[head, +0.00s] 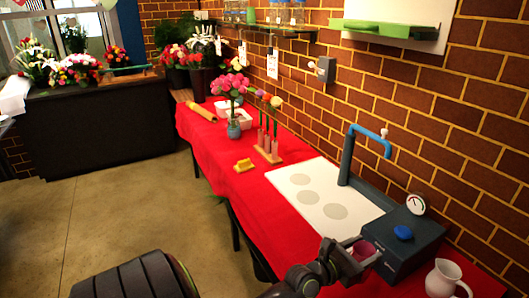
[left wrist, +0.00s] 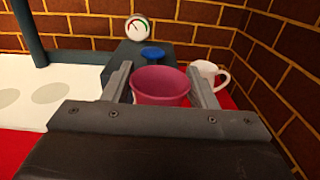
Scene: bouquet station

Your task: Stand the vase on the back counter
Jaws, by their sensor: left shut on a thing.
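My left gripper (head: 356,258) is at the lower right of the head view, by the near end of the red-covered table. It is shut on a pink, open-topped vessel (head: 366,250). In the left wrist view the vessel (left wrist: 160,88) sits between the two fingers, rim up, and looks empty; its base is hidden. A small blue-grey vase (head: 233,129) with pink flowers stands upright on the table, away from the gripper. A dark counter (head: 100,127) with flower arrangements stands at the back left. My right gripper is not in view.
A dark box with a gauge and blue knob (head: 403,238) is close beyond the held vessel, with a white pitcher (head: 444,279) to its right. A white board (head: 310,178), test tubes in a rack (head: 270,153) and a yellow block (head: 244,165) occupy the table. Floor at left is clear.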

